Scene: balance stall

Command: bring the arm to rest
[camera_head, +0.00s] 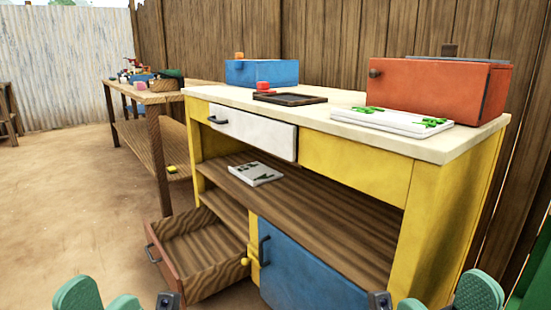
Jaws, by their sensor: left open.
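My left gripper (102,298) shows at the bottom left edge, its two green fingertips apart and nothing between them. My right gripper (444,299) shows at the bottom right edge, its green fingers also apart with nothing seen between them. Both are cut off by the lower edge of the picture, so most of each arm is hidden. Both appear in front of the yellow counter (436,222), with no visible contact with it.
On the counter are a blue box (262,73), a red-brown box (428,88), a dark tray (289,99) and a white-green stack (392,121). A lower drawer (168,262) stands open beside a blue door (305,272). A cluttered wooden table (158,97) stands left; sandy ground is clear.

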